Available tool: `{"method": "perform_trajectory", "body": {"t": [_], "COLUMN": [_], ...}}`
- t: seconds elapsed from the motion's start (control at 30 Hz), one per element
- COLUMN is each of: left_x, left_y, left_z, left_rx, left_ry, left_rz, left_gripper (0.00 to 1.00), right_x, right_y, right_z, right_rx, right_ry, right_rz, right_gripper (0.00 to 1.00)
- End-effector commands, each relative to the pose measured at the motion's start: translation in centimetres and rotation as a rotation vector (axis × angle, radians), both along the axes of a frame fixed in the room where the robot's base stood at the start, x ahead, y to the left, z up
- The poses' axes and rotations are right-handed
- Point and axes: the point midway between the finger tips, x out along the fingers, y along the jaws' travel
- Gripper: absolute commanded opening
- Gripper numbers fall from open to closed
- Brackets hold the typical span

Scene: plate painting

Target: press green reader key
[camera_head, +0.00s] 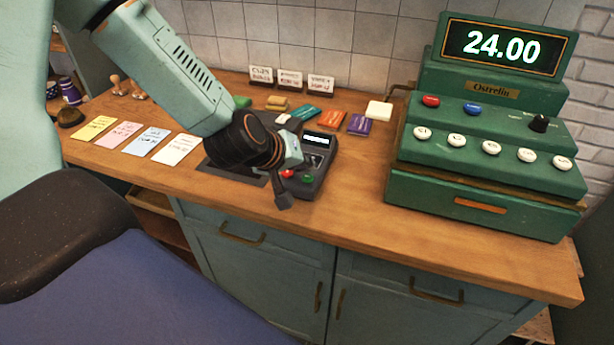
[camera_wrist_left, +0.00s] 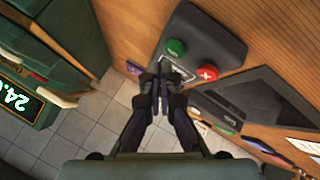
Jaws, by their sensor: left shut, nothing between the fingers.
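The dark card reader (camera_head: 318,160) stands on the wooden counter with its small screen lit. Its green key (camera_head: 307,180) shows at the front right and its red key (camera_head: 287,173) to the left of it. My right gripper is out of view.
The green cash register (camera_head: 485,140) showing 24.00 stands to the right. Several coloured cards (camera_head: 150,142) lie at the left. Colored blocks (camera_head: 331,118) and small signs (camera_head: 290,80) are behind the reader. The counter front between reader and register is clear.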

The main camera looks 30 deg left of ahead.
Motion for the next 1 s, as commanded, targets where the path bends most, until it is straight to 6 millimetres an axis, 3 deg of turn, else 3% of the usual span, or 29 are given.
{"method": "perform_trajectory", "body": {"t": [1.0], "left_x": [-0.01], "left_y": [-0.09], "left_z": [-0.64], "left_rx": [0.001], "left_ry": [0.000], "left_rz": [-0.001], "left_gripper": [0.00], "right_x": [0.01], "right_y": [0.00], "right_z": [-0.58], "right_rx": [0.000], "right_ry": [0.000], "right_rz": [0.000], "right_gripper": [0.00]}}
